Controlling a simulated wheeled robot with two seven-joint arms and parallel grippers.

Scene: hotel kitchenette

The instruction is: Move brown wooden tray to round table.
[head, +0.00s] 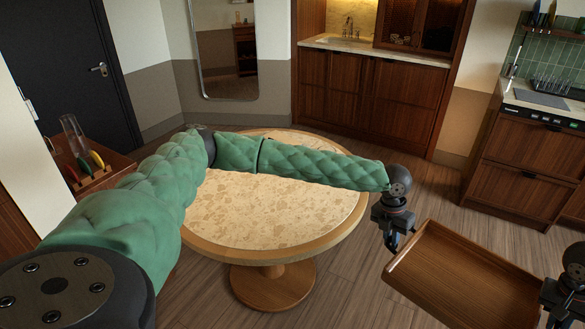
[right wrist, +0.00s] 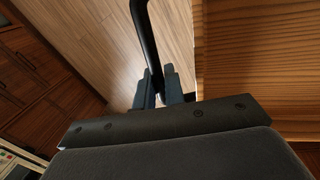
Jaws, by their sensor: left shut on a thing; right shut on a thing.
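The brown wooden tray (head: 465,283) is at the lower right of the head view, held in the air beyond the right edge of the round table, over the floor. My left gripper (head: 392,238) is shut on its left end. My right gripper (head: 552,296), partly cut off by the picture's edge, is at its right end. In the right wrist view, the right gripper (right wrist: 163,92) is shut on a black handle (right wrist: 145,40) beside the tray's wood (right wrist: 262,65). The tray looks empty. The round table (head: 275,218) has a bare, pale patterned top, partly hidden by my left arm.
A wooden stand (head: 110,180) with colourful items is left of the table. A sink cabinet (head: 370,95) is at the back, and a counter with drawers (head: 525,150) at the right. Wooden floor (head: 345,285) is clear between table and tray.

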